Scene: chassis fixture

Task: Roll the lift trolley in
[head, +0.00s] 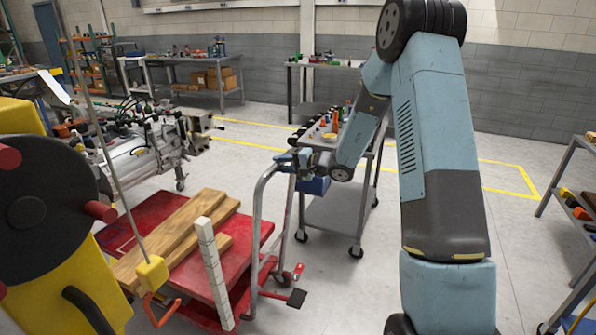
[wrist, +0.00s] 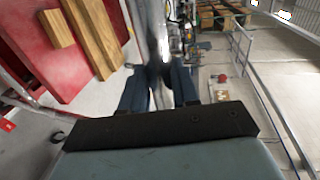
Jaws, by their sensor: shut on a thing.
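The lift trolley has a red platform (head: 165,215) and an upright grey tube handle (head: 257,215) at its right end. Wooden planks (head: 185,230) lie on the platform. My gripper (head: 297,160) is at the top bar of the handle and is shut on it. In the wrist view, the dark fingers of my gripper (wrist: 159,88) stand either side of the grey handle bar (wrist: 154,35). The red platform (wrist: 35,50) and planks (wrist: 92,35) show at the left there. The exact finger contact is partly hidden.
A yellow machine with a dark disc (head: 40,200) stands close at the left. A metal assembly (head: 150,145) is behind the platform. A grey wheeled cart (head: 335,212) with small parts stands just behind my gripper. Shelving (head: 570,210) is at the right. Floor beyond the cart is clear.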

